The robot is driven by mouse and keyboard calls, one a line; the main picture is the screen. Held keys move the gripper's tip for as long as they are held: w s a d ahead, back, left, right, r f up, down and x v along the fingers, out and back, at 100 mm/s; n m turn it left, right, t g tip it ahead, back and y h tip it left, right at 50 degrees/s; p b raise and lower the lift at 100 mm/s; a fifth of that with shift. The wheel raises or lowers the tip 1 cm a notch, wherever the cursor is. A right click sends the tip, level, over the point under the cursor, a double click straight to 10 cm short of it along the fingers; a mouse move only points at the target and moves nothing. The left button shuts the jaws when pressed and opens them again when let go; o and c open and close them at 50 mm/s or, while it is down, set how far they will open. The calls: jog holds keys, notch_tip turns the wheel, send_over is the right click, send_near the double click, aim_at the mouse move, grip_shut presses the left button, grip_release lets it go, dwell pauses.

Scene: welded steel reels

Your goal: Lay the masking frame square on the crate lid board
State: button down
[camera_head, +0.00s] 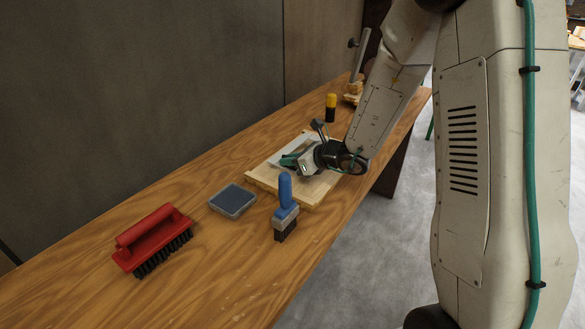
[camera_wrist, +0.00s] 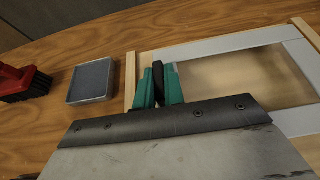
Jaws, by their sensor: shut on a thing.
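The masking frame (camera_wrist: 225,46) is a flat, light grey rectangle with an open middle. It also shows in the head view (camera_head: 283,158), partly behind my gripper. The pale wooden crate lid board (camera_head: 302,192) lies on the bench; its wood shows through the frame's opening in the wrist view (camera_wrist: 240,80). My gripper (camera_wrist: 158,88) has teal fingers shut on a dark upright piece at the frame's left side. The frame is over the board, between two raised wooden strips. I cannot tell whether it touches the board. Its near side is partly hidden by my gripper.
A grey-rimmed dark pad (camera_head: 232,200) lies left of the board. A blue-handled brush (camera_head: 285,207) stands at the board's near edge. A red brush (camera_head: 153,240) lies further left. A yellow-and-black bottle (camera_head: 331,107) stands behind the board, and a wall runs along the bench's far side.

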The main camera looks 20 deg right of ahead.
aim_at(291, 168)
jog(key=shift+f, duration=1.55)
jog(key=shift+f, duration=0.1)
jog(key=c, duration=1.5)
grip_release()
jog(key=shift+s+d+r, duration=0.15)
jog(key=shift+d+r, duration=0.1)
jog(key=v, duration=1.1)
jog(key=shift+s+r, duration=0.1)
jog(key=shift+s, duration=0.1)
